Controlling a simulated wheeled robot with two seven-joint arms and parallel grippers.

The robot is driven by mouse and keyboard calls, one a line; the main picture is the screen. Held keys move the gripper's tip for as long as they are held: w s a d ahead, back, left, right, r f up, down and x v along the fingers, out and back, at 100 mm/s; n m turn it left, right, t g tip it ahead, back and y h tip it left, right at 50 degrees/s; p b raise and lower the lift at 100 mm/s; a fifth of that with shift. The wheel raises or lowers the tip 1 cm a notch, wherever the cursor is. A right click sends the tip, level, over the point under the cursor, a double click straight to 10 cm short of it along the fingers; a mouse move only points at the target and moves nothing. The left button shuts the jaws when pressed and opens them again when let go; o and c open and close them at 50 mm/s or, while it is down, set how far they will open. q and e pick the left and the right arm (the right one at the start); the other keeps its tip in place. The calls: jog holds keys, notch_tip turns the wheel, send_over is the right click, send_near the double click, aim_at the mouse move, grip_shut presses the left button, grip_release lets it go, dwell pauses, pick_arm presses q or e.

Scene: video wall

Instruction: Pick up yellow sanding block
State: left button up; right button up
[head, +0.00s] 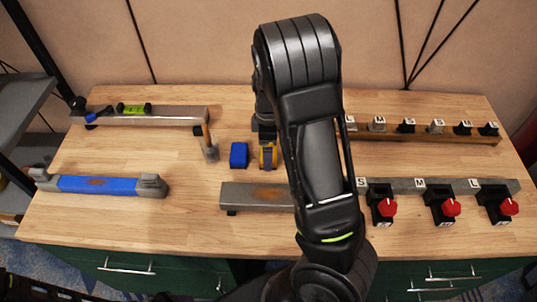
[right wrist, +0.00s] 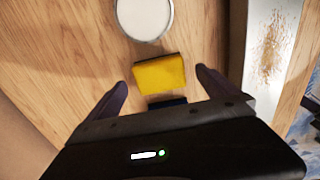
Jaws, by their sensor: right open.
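The yellow sanding block (head: 268,157) sits on the wooden table near the middle, just right of a blue block (head: 239,155). In the head view my right arm and gripper partly cover it. In the right wrist view the yellow block (right wrist: 160,73) appears between the two fingertips, with a gap on each side. My right gripper (head: 267,140) is open and empty, pointing down over the block; it also shows in the right wrist view (right wrist: 162,80). A dark blue edge shows just below the yellow block there. My left gripper is not in view.
A white round-topped thing (right wrist: 145,15) stands close to the block in the wrist view. A rusty metal bar (head: 255,195) lies nearer me. A brush-like tool (head: 209,148) stands to the left. Red-knobbed devices (head: 442,207) line the right front. A blue-wrapped bar (head: 98,185) lies left.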

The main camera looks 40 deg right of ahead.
jog(key=shift+f, duration=1.4)
jog(key=c, duration=1.4)
jog(key=shift+r, duration=0.15)
jog(key=shift+c, duration=0.2)
notch_tip(320, 180, up, 10)
jog(key=shift+f, duration=0.1)
